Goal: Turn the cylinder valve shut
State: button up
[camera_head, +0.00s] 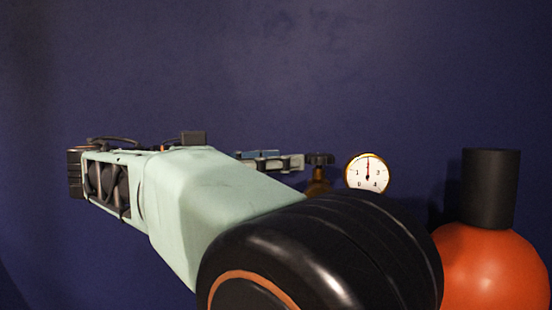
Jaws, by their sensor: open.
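The cylinder valve shows as a dark handwheel (319,159) on a brass body (317,183), right of the picture's middle. A round pressure gauge (368,174) with a white face and brass rim sits just right of it, its needle pointing about straight up. My gripper (298,162) is open at the handwheel's left side, at about its height. My own arm hides most of the gripper and what lies below the valve. I cannot tell whether the fingers touch the wheel.
An orange rounded cylinder (494,268) with a black cylindrical top (490,188) stands at the right. A plain dark blue wall (280,70) fills the background. The space above the valve and gauge looks clear.

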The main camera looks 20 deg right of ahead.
aim_at(306, 159)
jog(key=d, duration=0.3)
jog(key=w+d, duration=0.1)
jog(key=d, duration=0.5)
jog(key=shift+w+p, duration=0.35)
jog(key=shift+p, duration=0.05)
jog(key=shift+a, duration=0.1)
jog(key=c, duration=1.2)
jog(key=shift+m+g, duration=0.7)
jog(key=shift+g, duration=0.4)
jog(key=o, duration=1.2)
